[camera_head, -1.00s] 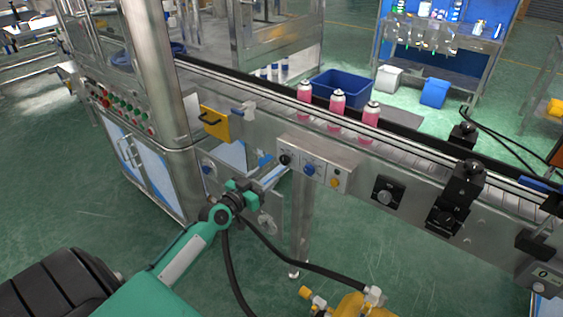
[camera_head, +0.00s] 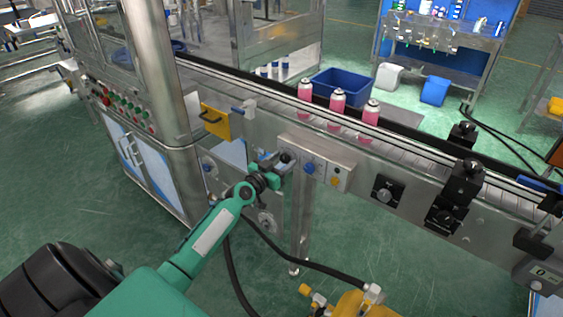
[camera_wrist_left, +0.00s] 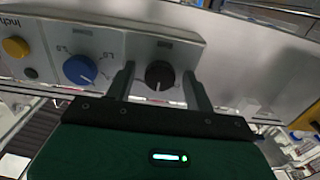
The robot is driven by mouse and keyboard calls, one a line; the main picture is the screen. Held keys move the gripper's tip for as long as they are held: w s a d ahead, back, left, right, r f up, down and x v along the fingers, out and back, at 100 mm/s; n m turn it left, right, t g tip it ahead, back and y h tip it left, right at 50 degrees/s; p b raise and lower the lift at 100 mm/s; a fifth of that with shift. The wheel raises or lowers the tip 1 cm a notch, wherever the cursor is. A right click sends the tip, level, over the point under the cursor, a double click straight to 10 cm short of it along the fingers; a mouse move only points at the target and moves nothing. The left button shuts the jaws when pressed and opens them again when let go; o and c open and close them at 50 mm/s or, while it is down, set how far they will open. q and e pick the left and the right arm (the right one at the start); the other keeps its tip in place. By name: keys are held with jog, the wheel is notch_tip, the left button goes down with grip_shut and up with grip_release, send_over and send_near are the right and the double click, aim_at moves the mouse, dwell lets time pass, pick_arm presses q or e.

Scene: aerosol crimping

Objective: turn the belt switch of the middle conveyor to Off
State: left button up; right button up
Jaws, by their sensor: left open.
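The middle conveyor's control box (camera_head: 322,157) has a black knob (camera_head: 286,157), a blue knob (camera_head: 309,168) and a yellow button (camera_head: 334,181) on its face. My left gripper (camera_head: 279,160) is at the box's left end, in front of the black knob. In the left wrist view, the black knob (camera_wrist_left: 159,74) lies between the two open fingers, with gaps on both sides. Its light pointer mark points down in that view. The blue knob (camera_wrist_left: 80,70) sits outside the fingers. My right gripper is not in view.
Several pink cans (camera_head: 337,103) stand on the conveyor (camera_head: 400,150). A dark hose hangs below my left arm.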

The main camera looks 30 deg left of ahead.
pick_arm(q)
jog(key=c, duration=1)
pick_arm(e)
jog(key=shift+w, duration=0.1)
pick_arm(q)
jog(key=shift+n, duration=0.3)
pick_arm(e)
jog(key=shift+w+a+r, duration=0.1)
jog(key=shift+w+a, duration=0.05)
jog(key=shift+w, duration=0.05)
pick_arm(q)
jog(key=shift+n+b, duration=0.3)
jog(key=shift+n, duration=0.7)
jog(key=n, duration=0.2)
jog(key=shift+n, duration=0.3)
jog(key=n, duration=0.3)
jog(key=shift+n, duration=0.8)
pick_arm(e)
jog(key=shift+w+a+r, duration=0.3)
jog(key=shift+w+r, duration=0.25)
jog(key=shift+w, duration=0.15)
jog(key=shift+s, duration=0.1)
